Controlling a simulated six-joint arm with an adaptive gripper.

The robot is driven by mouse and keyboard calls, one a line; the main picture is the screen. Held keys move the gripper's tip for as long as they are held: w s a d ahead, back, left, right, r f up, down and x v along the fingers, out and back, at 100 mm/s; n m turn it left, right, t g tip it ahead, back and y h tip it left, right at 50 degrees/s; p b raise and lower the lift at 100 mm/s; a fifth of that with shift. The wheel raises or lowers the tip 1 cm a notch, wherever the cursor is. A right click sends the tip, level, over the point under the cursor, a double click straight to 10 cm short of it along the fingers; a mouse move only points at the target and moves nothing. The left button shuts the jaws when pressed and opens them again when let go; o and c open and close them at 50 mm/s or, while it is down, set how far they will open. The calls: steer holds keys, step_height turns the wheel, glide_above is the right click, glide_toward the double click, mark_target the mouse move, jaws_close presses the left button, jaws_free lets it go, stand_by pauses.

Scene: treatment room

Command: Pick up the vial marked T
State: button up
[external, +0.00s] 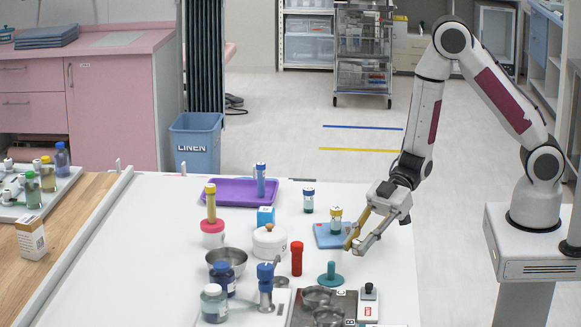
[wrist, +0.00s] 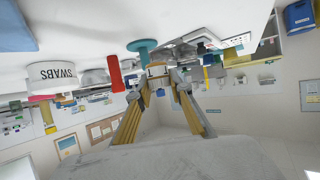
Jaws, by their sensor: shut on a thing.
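My gripper (external: 352,247) reaches down to the left, low over the white table, at the front right of a blue mat. In the wrist view its two tan fingers (wrist: 160,80) close on a small tan-and-pale thing (wrist: 157,71) between the tips; I cannot tell what it is. No letter on either vial is readable.
A red tube (external: 297,258) and a teal round-based piece (external: 331,275) stand close to the gripper. A white lidded pot (external: 269,240), a steel bowl (external: 227,256) and a purple tray (external: 235,192) are farther left.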

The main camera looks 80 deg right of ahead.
mark_target(359, 241)
steer(key=shift+r, duration=2.35)
